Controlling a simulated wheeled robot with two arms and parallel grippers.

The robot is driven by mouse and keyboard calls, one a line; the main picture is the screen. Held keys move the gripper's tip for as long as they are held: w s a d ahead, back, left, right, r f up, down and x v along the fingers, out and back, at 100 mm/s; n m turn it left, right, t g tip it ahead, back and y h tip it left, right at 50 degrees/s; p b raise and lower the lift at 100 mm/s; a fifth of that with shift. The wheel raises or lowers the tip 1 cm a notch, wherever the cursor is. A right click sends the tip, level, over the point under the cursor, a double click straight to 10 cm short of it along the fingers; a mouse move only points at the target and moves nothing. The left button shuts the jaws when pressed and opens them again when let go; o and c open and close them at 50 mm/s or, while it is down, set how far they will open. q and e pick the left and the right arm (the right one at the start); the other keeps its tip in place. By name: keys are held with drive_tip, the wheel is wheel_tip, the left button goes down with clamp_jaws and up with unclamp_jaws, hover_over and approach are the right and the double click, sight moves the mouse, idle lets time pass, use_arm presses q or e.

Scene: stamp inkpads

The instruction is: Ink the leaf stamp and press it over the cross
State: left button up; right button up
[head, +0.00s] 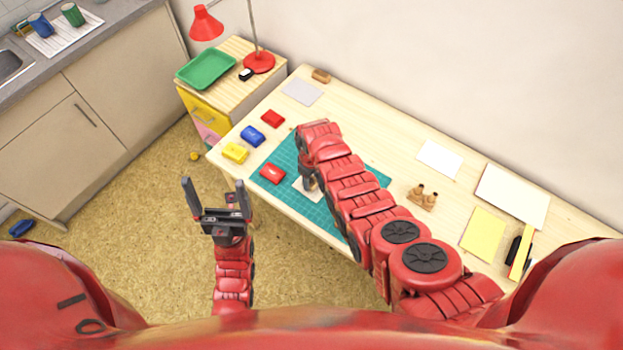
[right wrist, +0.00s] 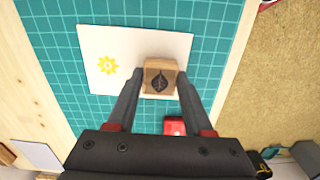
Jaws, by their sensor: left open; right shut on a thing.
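My right gripper (right wrist: 159,78) is shut on a wooden block stamp with a dark leaf on its top (right wrist: 161,84). The stamp is over one end of a white card (right wrist: 125,43); I cannot tell whether it touches the card. The card bears a yellow sun-like print (right wrist: 107,66). I see no cross. In the head view the card (head: 299,187) is partly hidden by my right gripper (head: 309,183). An open red inkpad (head: 272,173) lies on the teal mat (head: 283,153) beside the card. My left gripper (head: 215,197) is open and empty, off the table's front edge.
Red (head: 272,118), blue (head: 253,136) and yellow (head: 235,153) pads lie left of the mat. A wooden holder (head: 421,200) with stamps stands to the right. White (head: 439,158) and yellow (head: 484,234) sheets lie further right. A red lamp (head: 258,62) stands on the side cabinet.

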drive_tip(key=shift+r, duration=0.25)
wheel_tip(320, 180, up, 6)
drive_tip(key=p, duration=0.4)
drive_tip(key=shift+f, duration=0.25)
drive_tip(key=shift+f, duration=0.1)
idle(0.6)
